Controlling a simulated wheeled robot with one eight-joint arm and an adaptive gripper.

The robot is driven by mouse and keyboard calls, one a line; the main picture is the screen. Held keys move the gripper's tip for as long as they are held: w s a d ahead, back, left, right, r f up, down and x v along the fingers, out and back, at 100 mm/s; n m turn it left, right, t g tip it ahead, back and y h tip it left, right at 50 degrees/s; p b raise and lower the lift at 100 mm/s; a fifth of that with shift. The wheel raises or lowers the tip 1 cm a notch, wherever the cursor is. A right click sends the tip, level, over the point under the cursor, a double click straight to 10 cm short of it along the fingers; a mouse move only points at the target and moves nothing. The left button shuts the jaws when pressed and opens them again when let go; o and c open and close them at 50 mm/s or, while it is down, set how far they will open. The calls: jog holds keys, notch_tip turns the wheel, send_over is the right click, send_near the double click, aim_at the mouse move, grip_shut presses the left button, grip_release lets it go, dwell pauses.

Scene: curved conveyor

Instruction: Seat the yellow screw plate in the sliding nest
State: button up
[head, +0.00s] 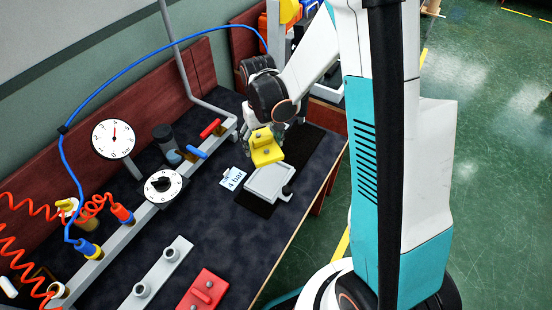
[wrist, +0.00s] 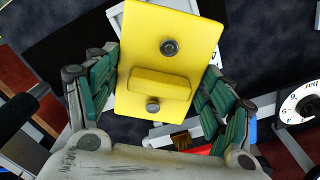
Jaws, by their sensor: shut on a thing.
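The yellow screw plate (head: 264,156) is held in my gripper (head: 272,134), above the bench and apart from the nest. In the wrist view the yellow plate (wrist: 170,60) lies tilted between the green finger pads, with a raised grip block and two screws on its face. My gripper (wrist: 158,92) is shut on it, one finger on each side. The sliding nest (head: 268,181), a pale grey shallow tray with a black knob (head: 287,190), is on the bench just below and in front of the plate. In the wrist view the plate covers most of what lies beneath it.
A "4 bar" card (head: 233,179) lies left of the nest. A grey rail with red (head: 210,128) and blue (head: 197,152) handles runs behind. A red plate (head: 203,291) and a grey bar with two pegs (head: 157,272) are at the front. The bench edge is close on the right.

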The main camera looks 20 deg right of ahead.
jog(key=f+m+b, duration=0.1)
jog(key=m, duration=0.2)
jog(key=s+f+m, duration=0.1)
jog(key=f+m, duration=0.1)
jog(key=m, duration=0.2)
jog(key=s+d+f+m+b, duration=0.1)
jog(key=f+m, duration=0.1)
jog(key=m, duration=0.2)
jog(key=shift+s+f+b, duration=0.15)
jog(key=shift+s+b, duration=0.05)
jog(key=shift+b, duration=0.15)
jog(key=b, duration=0.5)
send_over(269, 178)
jog(key=shift+f, duration=2.95)
jog(key=shift+f+b, duration=1.1)
jog(key=shift+b, duration=0.4)
jog(key=o, duration=1.4)
jog(key=shift+r, duration=0.1)
